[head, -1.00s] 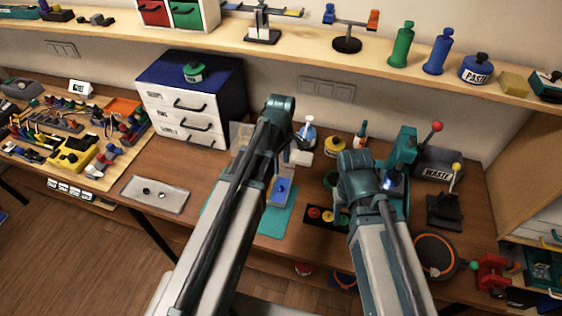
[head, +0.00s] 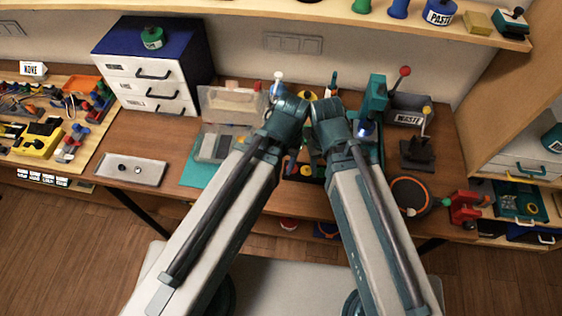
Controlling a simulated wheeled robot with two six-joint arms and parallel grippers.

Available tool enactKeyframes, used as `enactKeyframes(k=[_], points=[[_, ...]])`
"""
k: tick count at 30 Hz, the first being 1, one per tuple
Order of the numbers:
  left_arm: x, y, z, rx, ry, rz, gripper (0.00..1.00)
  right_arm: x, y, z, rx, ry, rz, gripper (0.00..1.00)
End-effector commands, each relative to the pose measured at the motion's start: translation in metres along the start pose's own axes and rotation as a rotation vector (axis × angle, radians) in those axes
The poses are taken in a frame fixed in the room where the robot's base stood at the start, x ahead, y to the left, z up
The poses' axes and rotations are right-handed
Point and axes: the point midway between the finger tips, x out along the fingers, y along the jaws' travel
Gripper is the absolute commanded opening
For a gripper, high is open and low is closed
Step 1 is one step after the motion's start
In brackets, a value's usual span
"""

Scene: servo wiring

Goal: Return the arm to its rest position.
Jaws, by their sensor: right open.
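My two arms come up from the bottom of the head view. The left arm (head: 220,215) leans right and the right arm (head: 365,210) leans left, so their teal upper joints nearly meet above the workbench (head: 130,145). My right gripper is mostly hidden by the arm links, and its jaws are open. I cannot make out anything held. My left gripper is hidden behind its own arm. A teal mat (head: 193,175) and a clear-walled box (head: 232,103) lie just left of the left arm's joint.
A teal press (head: 376,95) and a waste bin (head: 408,118) stand right of the arms. A black lever stand (head: 418,153) and a round dark pad (head: 410,195) are nearer. A metal tray (head: 130,169) and drawer cabinet (head: 150,70) are at left. Bare bench lies around the tray.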

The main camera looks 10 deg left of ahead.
Motion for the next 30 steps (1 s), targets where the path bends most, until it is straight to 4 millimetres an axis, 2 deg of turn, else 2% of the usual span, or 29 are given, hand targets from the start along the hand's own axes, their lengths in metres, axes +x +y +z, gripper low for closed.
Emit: enactKeyframes(k=[8, 16, 30], points=[[0.001, 0.0, 0.0, 0.005, 0.0, 0.0, 0.56, 0.001, 0.0, 0.0, 0.0, 0.0, 0.0, 0.56], [0.034, 0.003, -0.002, 0.003, 0.0, 0.0, 0.56, 0.034, -0.003, -0.002, 0.001, 0.0, 0.0, 0.56], [0.03, 0.003, -0.002, 0.002, 0.0, 0.0, 0.56, 0.03, -0.003, -0.002, 0.001, 0.0, 0.0, 0.56]])
